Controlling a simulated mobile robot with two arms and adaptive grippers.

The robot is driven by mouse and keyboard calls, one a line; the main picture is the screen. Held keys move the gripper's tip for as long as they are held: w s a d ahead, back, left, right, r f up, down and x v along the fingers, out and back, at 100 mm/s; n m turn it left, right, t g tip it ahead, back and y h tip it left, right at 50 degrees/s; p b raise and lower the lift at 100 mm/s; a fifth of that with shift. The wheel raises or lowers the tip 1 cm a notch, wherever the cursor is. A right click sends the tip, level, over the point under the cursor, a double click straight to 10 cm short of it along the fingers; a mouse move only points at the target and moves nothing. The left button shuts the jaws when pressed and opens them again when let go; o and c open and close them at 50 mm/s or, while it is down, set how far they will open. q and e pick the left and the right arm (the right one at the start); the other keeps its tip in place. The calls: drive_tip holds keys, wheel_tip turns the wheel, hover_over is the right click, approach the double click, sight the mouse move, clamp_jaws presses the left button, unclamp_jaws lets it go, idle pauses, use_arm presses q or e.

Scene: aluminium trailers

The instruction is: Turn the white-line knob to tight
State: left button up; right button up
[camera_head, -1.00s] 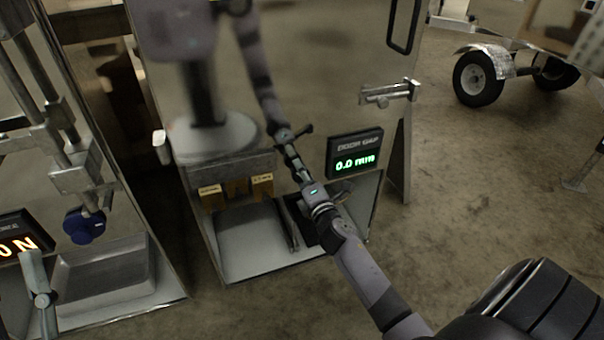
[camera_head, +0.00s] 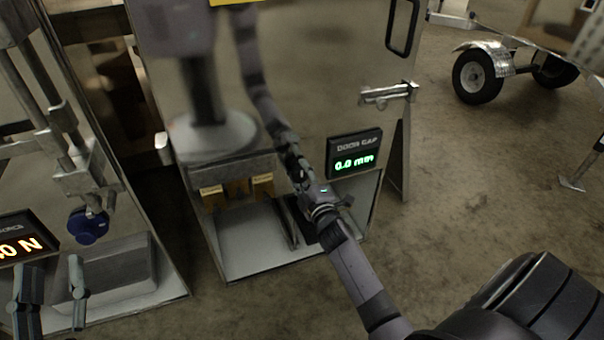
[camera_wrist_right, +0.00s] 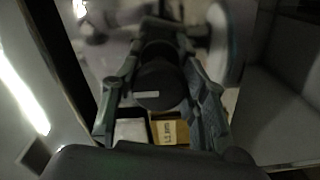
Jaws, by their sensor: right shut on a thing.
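In the right wrist view a dark round knob (camera_wrist_right: 158,78) with a short white line on its face sits between the two fingers of my right gripper (camera_wrist_right: 160,98). The line lies nearly level, tilted slightly. In the head view my right gripper (camera_head: 284,146) is at the polished panel, shut on this knob, which its fingers hide there. My left gripper (camera_head: 52,268) is at the bottom left, fingers apart and empty, below a blue knob (camera_head: 88,226) and not touching it.
A display (camera_head: 354,153) right of my right gripper reads door gap 0.0 mm. Yellow blocks (camera_head: 238,190) sit below the polished panel. Another display (camera_head: 24,240) at left shows N. A latch (camera_head: 388,94) is on the panel. A trailer wheel (camera_head: 477,77) stands on open floor at right.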

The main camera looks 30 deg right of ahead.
idle(0.4)
drive_tip(key=o, duration=1.2)
drive_tip(key=shift+c, duration=0.2)
drive_tip(key=shift+s, duration=0.15)
drive_tip(key=v, duration=1.1)
drive_tip(key=shift+s, duration=0.4)
